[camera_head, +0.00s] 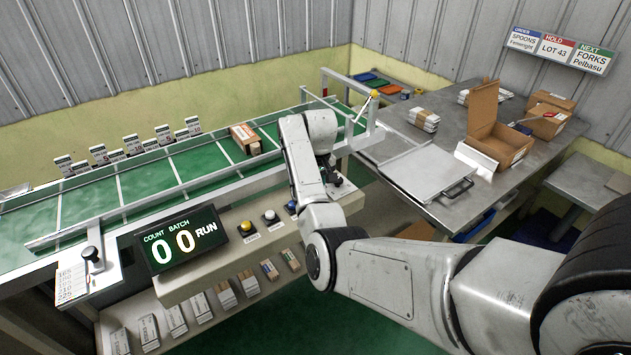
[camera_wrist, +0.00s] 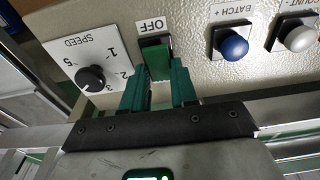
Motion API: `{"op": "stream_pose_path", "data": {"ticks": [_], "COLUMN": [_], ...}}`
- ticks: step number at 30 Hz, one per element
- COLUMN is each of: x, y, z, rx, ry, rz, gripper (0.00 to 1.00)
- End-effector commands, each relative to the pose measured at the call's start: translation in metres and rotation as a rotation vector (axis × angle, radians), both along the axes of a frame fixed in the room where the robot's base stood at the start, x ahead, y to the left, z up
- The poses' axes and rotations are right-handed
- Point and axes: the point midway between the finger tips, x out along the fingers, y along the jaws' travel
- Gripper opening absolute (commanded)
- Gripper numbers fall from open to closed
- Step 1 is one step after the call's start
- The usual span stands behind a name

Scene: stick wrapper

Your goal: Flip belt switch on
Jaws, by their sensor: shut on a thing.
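The belt switch (camera_wrist: 157,62) is a green rocker in a dark housing on the beige control panel, seen in the wrist view. A white label reading OFF (camera_wrist: 151,25) sits at the switch's far edge. My gripper (camera_wrist: 159,88) has its two green fingers at the switch, one on each side of its near part, shut on it. The fingertips hide part of the switch. In the head view my arm reaches to the panel's right end and hides the switch. The display (camera_head: 181,240) there reads count 0, batch 0, RUN.
A speed knob (camera_wrist: 90,78) is left of the switch in the wrist view; a blue button (camera_wrist: 233,45) and a white button (camera_wrist: 298,38) are right. A steel table (camera_head: 470,195) stands right.

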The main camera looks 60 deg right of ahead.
Motion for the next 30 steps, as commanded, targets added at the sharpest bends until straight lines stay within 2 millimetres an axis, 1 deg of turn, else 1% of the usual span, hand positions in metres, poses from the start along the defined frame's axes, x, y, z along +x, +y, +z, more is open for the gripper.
{"op": "stream_pose_path", "data": {"ticks": [9, 21, 22, 27, 30], "x": [0.0052, 0.0052, 0.0052, 0.0047, 0.0045], "y": [-0.0025, -0.0027, -0.0027, -0.0025, -0.0025], "z": [-0.0011, -0.0005, -0.0005, -0.0007, -0.0008], "rx": [0.071, 0.079, 0.079, 0.080, 0.080], "ry": [0.117, 0.132, 0.132, 0.133, 0.134], "rz": [0.002, 0.001, 0.001, 0.001, 0.001], "gripper": [0.00, 0.00, 0.29, 0.46, 0.53]}}
